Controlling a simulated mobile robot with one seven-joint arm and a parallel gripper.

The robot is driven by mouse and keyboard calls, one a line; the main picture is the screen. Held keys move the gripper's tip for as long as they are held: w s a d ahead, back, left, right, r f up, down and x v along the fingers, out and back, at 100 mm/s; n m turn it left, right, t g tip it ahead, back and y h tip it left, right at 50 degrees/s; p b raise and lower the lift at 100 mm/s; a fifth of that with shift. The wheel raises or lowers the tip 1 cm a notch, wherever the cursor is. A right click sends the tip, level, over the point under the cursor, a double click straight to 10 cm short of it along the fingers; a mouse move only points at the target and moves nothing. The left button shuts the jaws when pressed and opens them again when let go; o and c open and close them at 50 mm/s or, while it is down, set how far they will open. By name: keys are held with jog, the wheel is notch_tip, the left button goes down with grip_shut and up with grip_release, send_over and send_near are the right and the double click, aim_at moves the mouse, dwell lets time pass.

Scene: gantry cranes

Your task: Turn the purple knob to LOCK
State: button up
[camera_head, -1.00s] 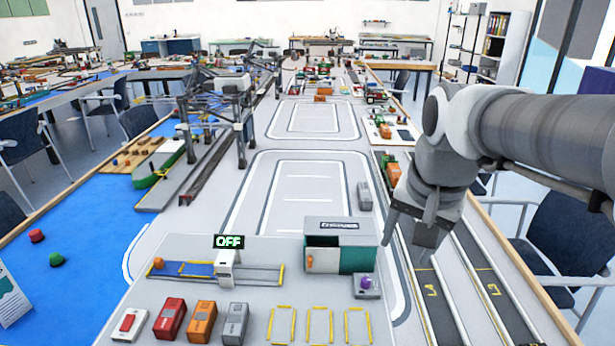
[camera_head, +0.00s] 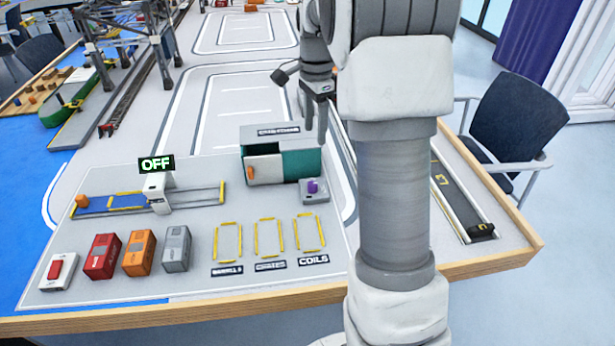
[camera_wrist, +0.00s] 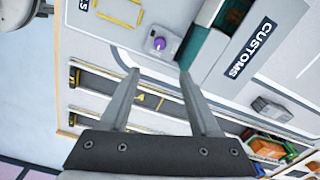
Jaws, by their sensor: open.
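The purple knob (camera_head: 313,187) sits on a small grey box (camera_head: 315,197) at the right of the customs building (camera_head: 282,158). In the wrist view the purple knob (camera_wrist: 159,43) is above and between my fingertips, some way off. My gripper (camera_head: 315,115) hangs behind and above the knob, beside the building's right end. In the wrist view my gripper (camera_wrist: 160,72) is open with nothing between its fingers. No LOCK marking can be read in either view. My arm covers part of the table to the right of the knob.
The customs building (camera_wrist: 230,45) stands close beside the knob. Red (camera_head: 102,257), orange (camera_head: 138,252) and grey (camera_head: 177,248) containers stand at front left. A sign reading OFF (camera_head: 157,164) is above a small gate. Yellow-outlined slots (camera_head: 269,238) lie empty in front.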

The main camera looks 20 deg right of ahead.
aim_at(314, 183)
notch_tip(314, 183, down, 16)
jog(key=b, duration=0.4)
jog(key=shift+f, duration=0.1)
grip_shut()
